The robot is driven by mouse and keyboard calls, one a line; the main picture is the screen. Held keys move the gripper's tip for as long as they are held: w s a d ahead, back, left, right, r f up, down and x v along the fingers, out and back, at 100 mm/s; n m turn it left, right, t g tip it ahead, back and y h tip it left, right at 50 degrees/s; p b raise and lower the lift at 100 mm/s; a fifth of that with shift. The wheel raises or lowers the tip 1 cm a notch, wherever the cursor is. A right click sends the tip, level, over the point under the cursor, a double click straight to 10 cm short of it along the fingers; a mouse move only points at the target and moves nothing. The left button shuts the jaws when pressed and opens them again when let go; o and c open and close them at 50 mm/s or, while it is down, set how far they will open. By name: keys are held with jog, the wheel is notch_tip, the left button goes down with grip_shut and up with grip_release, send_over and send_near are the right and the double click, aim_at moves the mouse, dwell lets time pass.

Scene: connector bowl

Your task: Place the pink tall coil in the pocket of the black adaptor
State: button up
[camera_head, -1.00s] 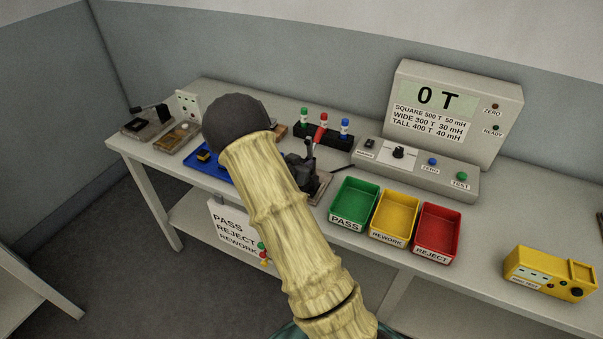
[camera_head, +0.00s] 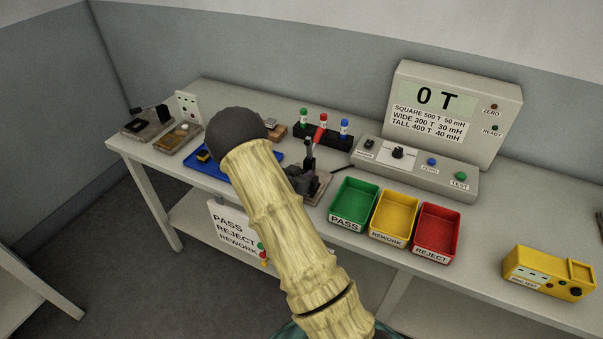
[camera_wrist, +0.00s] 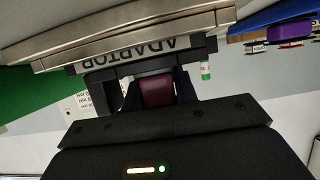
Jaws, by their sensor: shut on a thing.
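My gripper (camera_wrist: 158,94) is shut on the pink tall coil (camera_wrist: 157,88), which looks dark pink in the wrist view. Only one face of the coil shows between the two dark fingers. A plate lettered ADAPTOR is just beyond it, upside down in the picture, with black adaptor parts (camera_wrist: 101,92) beside the coil. I cannot tell whether the coil touches the adaptor or how it lines up with the pocket. In the head view the black adaptor (camera_head: 303,181) stands on the bench with its red-tipped lever up. My arm hides the gripper and coil there.
The blue tray (camera_head: 201,169) is left of the adaptor, partly behind my arm. Green (camera_head: 345,221), yellow (camera_head: 384,233) and red (camera_head: 430,253) bins stand to the right. A tester (camera_head: 455,120) and a bottle rack (camera_head: 325,138) stand behind.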

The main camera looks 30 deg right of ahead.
jog(key=o, duration=0.6)
jog(key=shift+f, duration=0.15)
jog(key=shift+o, duration=1)
jog(key=shift+r, duration=0.2)
jog(key=b+v, duration=0.1)
jog(key=v, duration=1.1)
jog(key=shift+w, duration=0.15)
jog(key=shift+s+r, duration=0.1)
jog(key=shift+s, duration=0.1)
